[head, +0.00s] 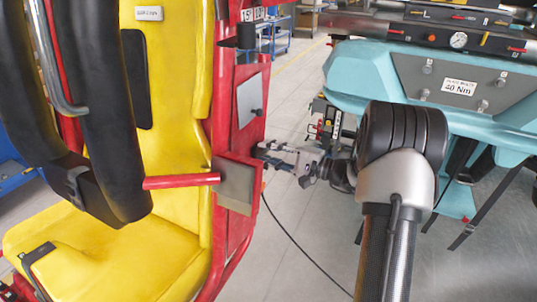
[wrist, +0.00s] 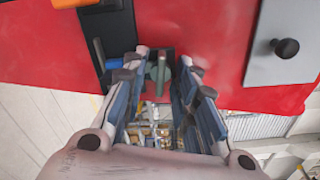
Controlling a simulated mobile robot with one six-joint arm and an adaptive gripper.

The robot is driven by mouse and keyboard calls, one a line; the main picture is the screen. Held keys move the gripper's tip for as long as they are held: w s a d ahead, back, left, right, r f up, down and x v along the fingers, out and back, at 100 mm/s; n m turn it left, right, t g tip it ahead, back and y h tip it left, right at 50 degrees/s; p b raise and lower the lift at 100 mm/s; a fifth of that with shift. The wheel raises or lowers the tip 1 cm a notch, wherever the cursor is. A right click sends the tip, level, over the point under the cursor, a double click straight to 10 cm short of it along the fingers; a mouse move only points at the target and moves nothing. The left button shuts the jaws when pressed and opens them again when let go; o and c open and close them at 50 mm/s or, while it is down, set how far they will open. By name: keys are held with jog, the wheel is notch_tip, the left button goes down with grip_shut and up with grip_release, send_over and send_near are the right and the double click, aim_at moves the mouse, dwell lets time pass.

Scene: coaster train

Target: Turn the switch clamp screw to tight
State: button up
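In the wrist view, a small grey-green knob (wrist: 160,70), which looks like the clamp screw, stands on a dark plate on the red side panel (wrist: 215,50). My gripper (wrist: 164,60) is open, with one finger on each side of the knob. A gap shows at the right finger; contact at the left finger is hard to tell. In the head view, my gripper (head: 268,152) reaches from the right to the edge of the red side (head: 228,145) of the yellow-seated car. The knob cannot be made out there. No tight or loose marking is readable.
To the right is a grey plate with a black knob (wrist: 286,48). A teal car (head: 440,90) stands behind my arm. A black cable (head: 300,245) hangs below.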

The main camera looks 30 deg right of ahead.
jog(key=shift+w+a, duration=0.1)
jog(key=shift+w, duration=0.05)
grip_shut()
jog(key=shift+m, duration=0.4)
jog(key=m+p, duration=0.3)
jog(key=m, duration=0.1)
jog(key=shift+r+p, duration=0.1)
jog(key=shift+p, duration=0.2)
jog(key=shift+m+p, duration=0.8)
jog(key=shift+m, duration=0.6)
jog(key=shift+a+f+m+p, duration=0.1)
jog(key=shift+f+m+p, duration=0.1)
jog(key=shift+m+p, duration=0.5)
jog(key=shift+f+m+p, duration=0.15)
jog(key=shift+m+p, duration=0.2)
jog(key=shift+m, duration=0.55)
